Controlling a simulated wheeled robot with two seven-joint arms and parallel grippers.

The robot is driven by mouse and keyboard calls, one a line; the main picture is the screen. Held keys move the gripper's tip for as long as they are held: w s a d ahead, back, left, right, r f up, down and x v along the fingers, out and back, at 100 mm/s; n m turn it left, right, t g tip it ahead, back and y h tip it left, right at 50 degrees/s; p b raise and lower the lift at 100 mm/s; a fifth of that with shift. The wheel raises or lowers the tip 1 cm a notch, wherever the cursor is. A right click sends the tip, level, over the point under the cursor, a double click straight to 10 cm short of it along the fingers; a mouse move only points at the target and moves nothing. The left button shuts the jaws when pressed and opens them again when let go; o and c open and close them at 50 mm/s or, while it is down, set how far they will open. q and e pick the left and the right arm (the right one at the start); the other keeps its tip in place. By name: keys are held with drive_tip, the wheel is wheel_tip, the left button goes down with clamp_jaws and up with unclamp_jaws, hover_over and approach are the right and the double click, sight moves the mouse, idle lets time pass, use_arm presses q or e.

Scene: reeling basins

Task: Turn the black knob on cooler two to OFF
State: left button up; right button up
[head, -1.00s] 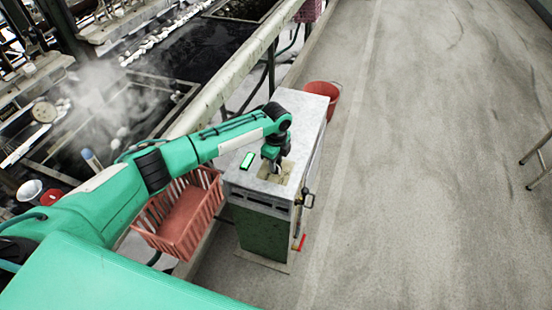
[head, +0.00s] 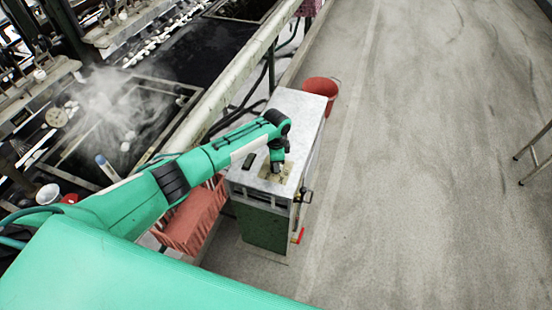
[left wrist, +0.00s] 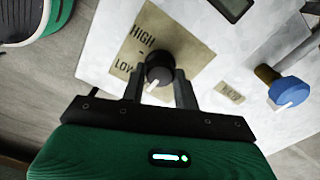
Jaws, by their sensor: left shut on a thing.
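The cooler (head: 300,110) is a grey-topped box with a green lower body. Its black knob (left wrist: 158,68) sits on a tan plate (left wrist: 180,37) marked HIGH and LOW in the left wrist view. A white mark on the knob points toward the gripper, slightly left. No OFF label can be read; part of the plate is hidden by the knob and fingers. My left gripper (left wrist: 158,82) is shut on the knob, one finger on each side. In the head view my left gripper (head: 277,165) is over the cooler top. My right gripper is not in view.
A blue knob (left wrist: 290,91) on a brass fitting and a dark display (left wrist: 233,6) are near the black knob. A red bucket (head: 321,88) stands behind the cooler. A red crate (head: 195,215) is at its left. Steaming basins lie beyond the pale rail (head: 225,88).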

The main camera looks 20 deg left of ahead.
use_arm(q)
drive_tip(key=shift+n, duration=0.4)
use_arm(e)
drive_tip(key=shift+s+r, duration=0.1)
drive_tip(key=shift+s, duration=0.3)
use_arm(q)
drive_tip(key=o, duration=1)
drive_tip(key=shift+c, duration=0.2)
wheel_tip(320, 180, up, 14)
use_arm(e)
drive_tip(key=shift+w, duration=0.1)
